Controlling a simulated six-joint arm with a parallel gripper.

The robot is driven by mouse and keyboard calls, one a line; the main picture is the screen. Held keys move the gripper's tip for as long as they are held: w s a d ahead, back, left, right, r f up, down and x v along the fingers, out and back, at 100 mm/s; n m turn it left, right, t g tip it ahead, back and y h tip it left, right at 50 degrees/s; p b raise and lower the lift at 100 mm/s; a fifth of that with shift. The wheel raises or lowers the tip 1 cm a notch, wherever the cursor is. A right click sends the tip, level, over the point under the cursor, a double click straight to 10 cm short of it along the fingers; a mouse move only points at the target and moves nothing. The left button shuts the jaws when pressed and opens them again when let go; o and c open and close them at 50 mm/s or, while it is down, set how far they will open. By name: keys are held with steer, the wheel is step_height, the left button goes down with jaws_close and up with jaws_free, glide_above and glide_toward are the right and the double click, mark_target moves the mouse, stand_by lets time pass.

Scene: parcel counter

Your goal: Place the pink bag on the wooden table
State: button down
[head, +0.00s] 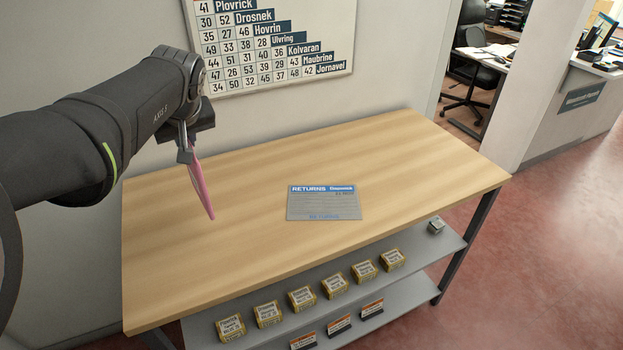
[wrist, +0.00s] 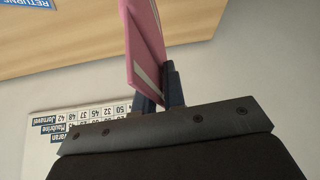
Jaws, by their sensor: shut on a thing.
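The pink bag (head: 203,189) is thin and flat and hangs from my gripper (head: 186,152) in the head view, tilted a little. In the wrist view the pink bag (wrist: 146,45) stands out beyond the fingers of my gripper (wrist: 158,88), which are shut on its edge. The wooden table (head: 260,220) has a pale wood top. The bag shows over the left part of the table; I cannot tell the exact gap beneath it. The table also shows at the top left in the wrist view (wrist: 60,25).
A grey and blue returns sheet (head: 324,203) lies mid-table. The rest of the top is bare. Several small yellow boxes (head: 302,297) stand on the grey shelf (head: 420,265) below. A number chart (head: 270,45) hangs on the wall behind.

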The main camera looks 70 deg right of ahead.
steer(key=s+d+f+m, duration=0.1)
steer(key=s+d, duration=0.3)
steer(key=s, duration=0.4)
steer(key=shift+g+h, duration=0.3)
steer(key=shift+h, duration=0.1)
steer(key=shift+w+a+f, duration=0.15)
steer(key=shift+w+f, duration=2.6)
steer(key=shift+w, duration=0.15)
steer(key=shift+w+a+f, duration=0.15)
steer(key=shift+w+f, duration=2.6)
steer(key=shift+w, duration=0.15)
steer(key=shift+f, duration=0.2)
steer(key=c, duration=1.5)
jaws_free()
